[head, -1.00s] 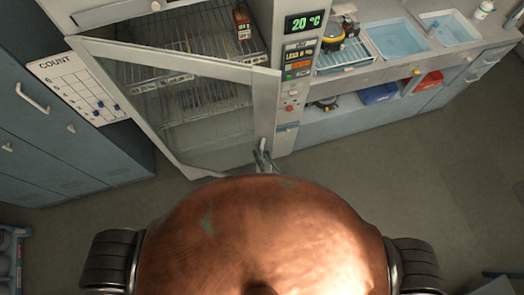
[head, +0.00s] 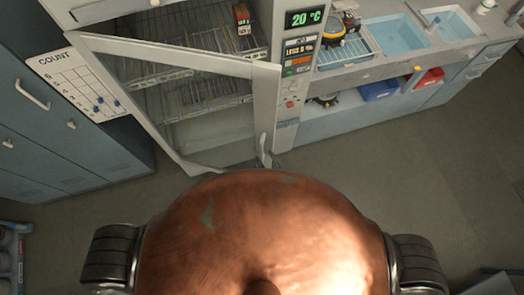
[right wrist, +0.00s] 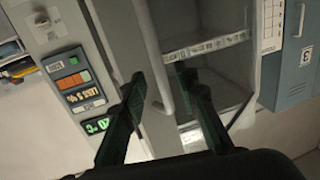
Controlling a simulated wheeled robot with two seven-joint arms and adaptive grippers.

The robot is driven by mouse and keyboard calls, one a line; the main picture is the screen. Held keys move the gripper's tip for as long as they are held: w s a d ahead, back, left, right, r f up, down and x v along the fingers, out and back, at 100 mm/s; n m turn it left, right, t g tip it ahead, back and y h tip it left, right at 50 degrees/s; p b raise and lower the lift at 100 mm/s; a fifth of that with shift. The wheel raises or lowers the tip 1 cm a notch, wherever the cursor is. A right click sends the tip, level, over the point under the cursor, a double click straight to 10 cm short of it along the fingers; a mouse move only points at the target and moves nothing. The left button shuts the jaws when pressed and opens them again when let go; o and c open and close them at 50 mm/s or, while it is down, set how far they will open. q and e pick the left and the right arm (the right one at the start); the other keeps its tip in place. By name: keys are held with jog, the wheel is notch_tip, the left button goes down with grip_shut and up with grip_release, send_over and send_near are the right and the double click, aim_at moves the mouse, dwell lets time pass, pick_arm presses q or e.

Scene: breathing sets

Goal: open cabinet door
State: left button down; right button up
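The cabinet door (head: 176,42) is a pale frame around a glass pane. It stands ajar, with its free right edge swung out from the cabinet towards me. Its upright handle (head: 262,146) is on that edge. It also shows as a light bar in the right wrist view (right wrist: 158,72). My right gripper (right wrist: 165,95) is open, its two dark fingers apart, with the handle in line with the gap between them. I see no contact. In the head view it is mostly hidden behind my copper-coloured body near the handle's lower end. My left gripper is out of view.
A control panel (head: 300,50) with a green display stands right of the door. Wire shelves and a small red box (head: 241,18) are inside the cabinet. Blue lockers (head: 45,125) stand left, a counter with sinks (head: 400,35) right. The floor (head: 400,160) at right is clear.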

jog(key=v, duration=0.8)
jog(key=shift+c, duration=0.6)
